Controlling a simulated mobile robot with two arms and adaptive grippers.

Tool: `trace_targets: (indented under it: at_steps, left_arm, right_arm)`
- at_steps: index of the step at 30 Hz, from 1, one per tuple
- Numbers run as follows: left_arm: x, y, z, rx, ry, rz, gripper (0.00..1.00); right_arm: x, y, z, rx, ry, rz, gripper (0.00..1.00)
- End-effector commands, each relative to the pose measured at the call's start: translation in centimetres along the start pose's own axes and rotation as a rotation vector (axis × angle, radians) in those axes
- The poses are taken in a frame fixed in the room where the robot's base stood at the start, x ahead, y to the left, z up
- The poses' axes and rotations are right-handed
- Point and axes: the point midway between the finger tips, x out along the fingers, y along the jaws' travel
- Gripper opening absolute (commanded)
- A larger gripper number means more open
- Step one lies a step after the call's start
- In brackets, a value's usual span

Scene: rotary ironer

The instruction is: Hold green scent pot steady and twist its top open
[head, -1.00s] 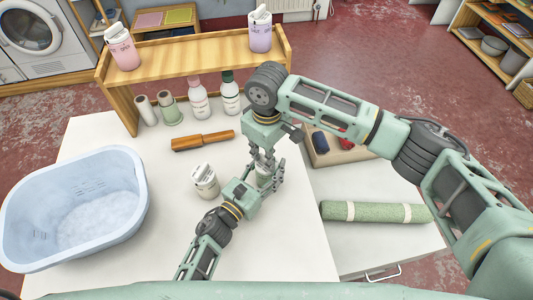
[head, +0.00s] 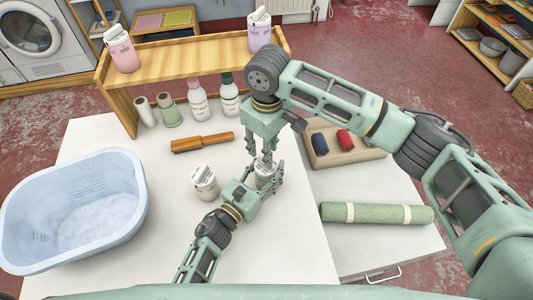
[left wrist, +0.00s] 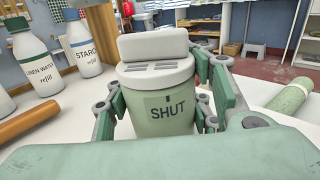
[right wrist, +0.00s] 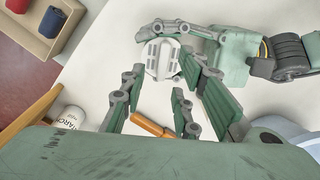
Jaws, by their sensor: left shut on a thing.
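The green scent pot (left wrist: 160,110) stands upright in the left wrist view, with "SHUT" on its green body. Its pale lid (left wrist: 155,68) is on and has a raised grip bar across the top. My left gripper (head: 267,181) is shut around the pot's body, a finger on each side. My right gripper (head: 264,157) points down above the pot, and its fingers are apart. In the right wrist view the lid (right wrist: 160,58) shows between and beyond the open fingers, with no clear contact. In the head view the grippers partly hide the pot.
A cream pot (head: 205,182) stands left of my left gripper. A wooden-handled tool (head: 203,142) lies behind it. The blue basin (head: 75,210) fills the table's left. Bottles (head: 230,95) stand by the wooden shelf (head: 185,58). A green roll (head: 376,213) and tan tray (head: 330,155) lie right.

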Motion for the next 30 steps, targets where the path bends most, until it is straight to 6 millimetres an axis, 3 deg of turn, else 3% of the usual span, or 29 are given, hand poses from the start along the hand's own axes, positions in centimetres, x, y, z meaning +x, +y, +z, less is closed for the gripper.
trace_targets:
  at_steps: [6, 12, 26, 27, 30]
  left_arm:
    - [0.0, 0.0, -0.1, -0.001, 0.002, 0.000, 0.13]
    - [0.0, 0.0, -0.1, -0.001, 0.002, 0.000, 0.13]
    - [0.0, -0.1, -0.1, -0.001, 0.001, 0.000, 0.13]
    - [0.0, -0.1, -0.1, -0.001, 0.001, 0.000, 0.45]
    - [0.0, -0.1, -0.1, -0.001, 0.001, 0.000, 0.54]
  right_arm:
    - [-4.8, 0.0, -0.1, 0.000, 0.003, 0.002, 0.29]
    - [-7.5, 0.0, 0.0, -0.001, 0.001, 0.002, 0.29]
    - [-8.1, 0.0, 0.0, 0.000, 0.000, 0.001, 0.29]
    - [-8.1, 0.0, 0.0, 0.000, 0.000, 0.001, 0.29]
    - [-8.1, 0.0, 0.0, 0.001, -0.001, 0.001, 0.29]
